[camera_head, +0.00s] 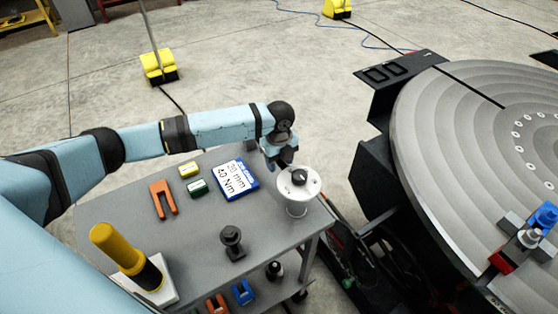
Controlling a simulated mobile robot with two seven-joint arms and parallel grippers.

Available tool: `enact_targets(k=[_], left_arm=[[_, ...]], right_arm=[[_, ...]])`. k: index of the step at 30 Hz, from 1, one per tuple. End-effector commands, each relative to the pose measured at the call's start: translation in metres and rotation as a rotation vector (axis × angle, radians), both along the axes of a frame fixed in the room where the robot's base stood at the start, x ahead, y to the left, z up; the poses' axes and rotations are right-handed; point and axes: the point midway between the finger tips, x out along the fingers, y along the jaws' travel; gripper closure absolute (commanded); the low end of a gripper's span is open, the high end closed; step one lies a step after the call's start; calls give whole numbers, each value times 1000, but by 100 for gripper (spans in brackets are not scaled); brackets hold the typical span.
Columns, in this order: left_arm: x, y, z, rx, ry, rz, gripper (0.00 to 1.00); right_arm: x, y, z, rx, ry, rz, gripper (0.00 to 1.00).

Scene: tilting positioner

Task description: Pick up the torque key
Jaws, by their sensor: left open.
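The torque key is not labelled, and I cannot tell for sure which piece it is. A yellow and black upright handle (125,250) stands in a white block at the near left of the grey cart (200,235). A black knobbed piece (232,243) stands near the cart's front edge. A pale round disc on a short stand (299,187), with a dark middle, sits at the cart's right corner. My left gripper (284,163) is open, pointing down just behind and above this disc. Its fingertips are partly hidden, and I cannot tell whether they touch it. My right gripper is out of view.
A blue-edged card (236,179) reading 20 mm, 40 Nm, an orange fork (163,199) and small yellow (188,170) and green (197,187) blocks lie on the cart. A lower shelf holds small parts. The large round positioner table (450,150) stands at right.

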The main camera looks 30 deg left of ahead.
Motion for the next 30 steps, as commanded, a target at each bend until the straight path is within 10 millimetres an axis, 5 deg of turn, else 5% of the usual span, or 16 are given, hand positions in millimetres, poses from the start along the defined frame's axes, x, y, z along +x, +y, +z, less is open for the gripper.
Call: enact_targets(k=[9,16,30], left_arm=[[0,0,-8,-1,-1,-2,51],[0,0,-7,-1,-1,-1,100],[1,0,0,-2,-5,-1,100]], right_arm=[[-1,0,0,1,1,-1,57],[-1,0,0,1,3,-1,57],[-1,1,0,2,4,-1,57]])
